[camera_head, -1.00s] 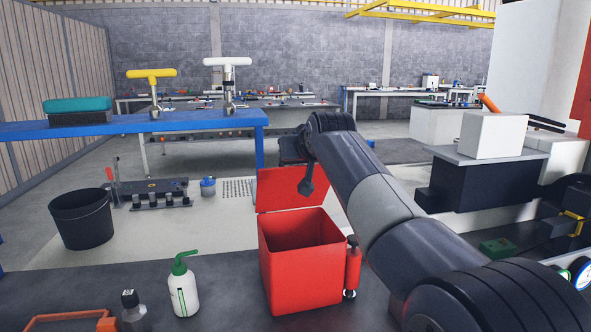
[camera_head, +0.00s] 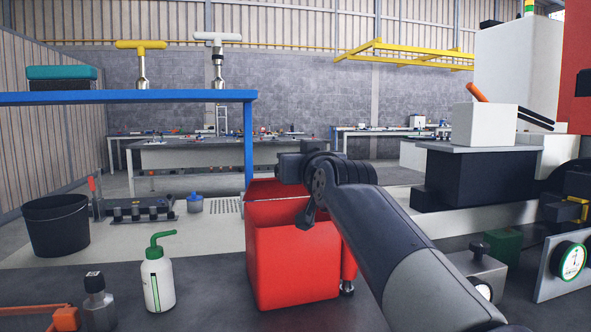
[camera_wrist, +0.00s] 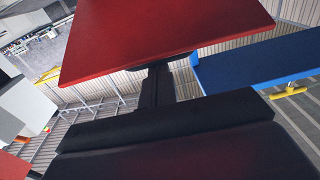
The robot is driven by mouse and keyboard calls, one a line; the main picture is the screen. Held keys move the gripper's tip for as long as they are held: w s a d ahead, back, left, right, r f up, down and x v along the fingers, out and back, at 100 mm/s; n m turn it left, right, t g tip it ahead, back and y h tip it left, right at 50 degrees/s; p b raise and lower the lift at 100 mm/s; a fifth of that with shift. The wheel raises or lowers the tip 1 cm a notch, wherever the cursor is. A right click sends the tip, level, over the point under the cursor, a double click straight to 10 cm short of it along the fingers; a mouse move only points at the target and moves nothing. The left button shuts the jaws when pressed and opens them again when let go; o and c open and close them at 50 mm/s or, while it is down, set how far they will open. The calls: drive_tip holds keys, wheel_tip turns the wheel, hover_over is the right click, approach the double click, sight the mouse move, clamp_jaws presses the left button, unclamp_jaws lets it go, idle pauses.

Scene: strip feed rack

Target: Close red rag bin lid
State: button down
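In the wrist view a large flat red panel, apparently the lid (camera_wrist: 165,35), fills the upper middle, close to the camera. My gripper (camera_head: 306,217) hangs over the bin opening, in front of the lid. In the wrist view its dark finger end (camera_wrist: 156,88) reaches toward the panel's lower edge. Contact is unclear, and I cannot tell the finger gap.
A white bottle with green spout (camera_head: 157,277) and a grey bottle (camera_head: 98,305) stand left of the bin. A red cylinder (camera_head: 348,268) is at its right side.

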drive_tip(key=shift+s+d+f+b, duration=0.15)
drive_tip(key=shift+s+f+b, duration=0.4)
drive_tip(key=shift+f+b, duration=0.25)
drive_tip(key=shift+s+d+f+b, duration=0.15)
drive_tip(key=shift+s+f+b, duration=0.45)
drive_tip(key=shift+f, duration=0.4)
